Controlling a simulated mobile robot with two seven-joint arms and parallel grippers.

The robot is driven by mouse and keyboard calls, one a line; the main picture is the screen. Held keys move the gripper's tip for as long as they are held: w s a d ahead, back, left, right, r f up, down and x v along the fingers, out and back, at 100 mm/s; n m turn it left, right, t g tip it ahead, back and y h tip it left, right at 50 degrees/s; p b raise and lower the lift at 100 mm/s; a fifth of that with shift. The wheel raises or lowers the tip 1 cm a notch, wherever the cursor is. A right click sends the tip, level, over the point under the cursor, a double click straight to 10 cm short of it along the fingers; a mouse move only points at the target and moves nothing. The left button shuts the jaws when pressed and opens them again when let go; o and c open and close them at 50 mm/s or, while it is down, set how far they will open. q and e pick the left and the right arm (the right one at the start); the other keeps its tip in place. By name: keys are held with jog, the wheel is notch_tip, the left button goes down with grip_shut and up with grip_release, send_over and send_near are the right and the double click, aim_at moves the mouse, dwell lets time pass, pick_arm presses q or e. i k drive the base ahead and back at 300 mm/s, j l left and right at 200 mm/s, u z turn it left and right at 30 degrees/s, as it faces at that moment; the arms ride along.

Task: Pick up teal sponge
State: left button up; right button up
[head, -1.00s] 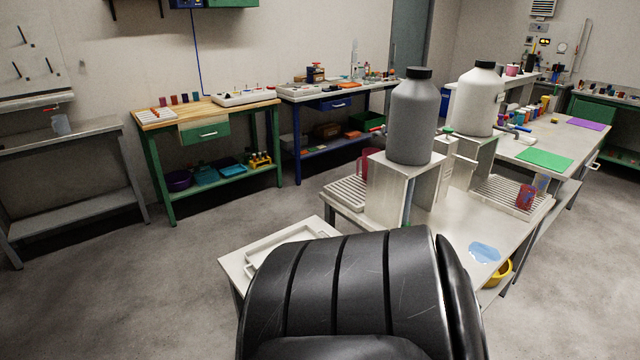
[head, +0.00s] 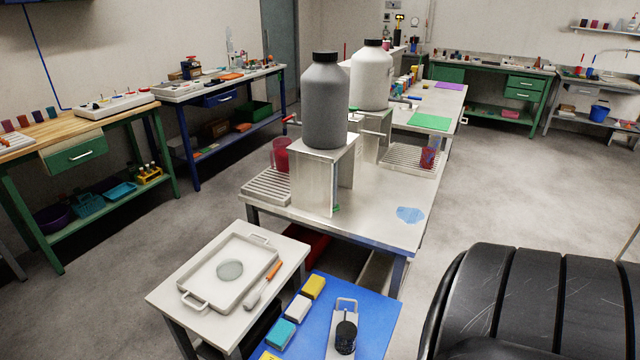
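A teal sponge (head: 281,334) lies on the blue table top (head: 377,309) at the bottom of the head view, in a row of small blocks. A white sponge-like block (head: 298,308) and a yellow one (head: 313,287) lie just behind it. Part of another yellow block (head: 269,356) shows in front, cut by the frame's lower edge. The teal sponge looks free, with nothing touching it from above. Neither of my grippers is in view.
A white tray (head: 190,299) with a round grey patch and an orange-handled tool (head: 264,284) lie on the small side table. A dark container on a metal stand (head: 345,338) is right of the sponges. Behind is a bench (head: 375,233) with two large bottles.

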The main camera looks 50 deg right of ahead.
aim_at(279, 337)
jog(key=i+z, duration=0.15)
jog(key=z, duration=0.25)
jog(key=i+j+z, duration=0.15)
jog(key=z, duration=0.3)
jog(key=i+j+z, duration=0.1)
jog(key=z, duration=0.3)
jog(key=i+j+z, duration=0.1)
jog(key=j+z, duration=0.2)
jog(key=z, duration=0.15)
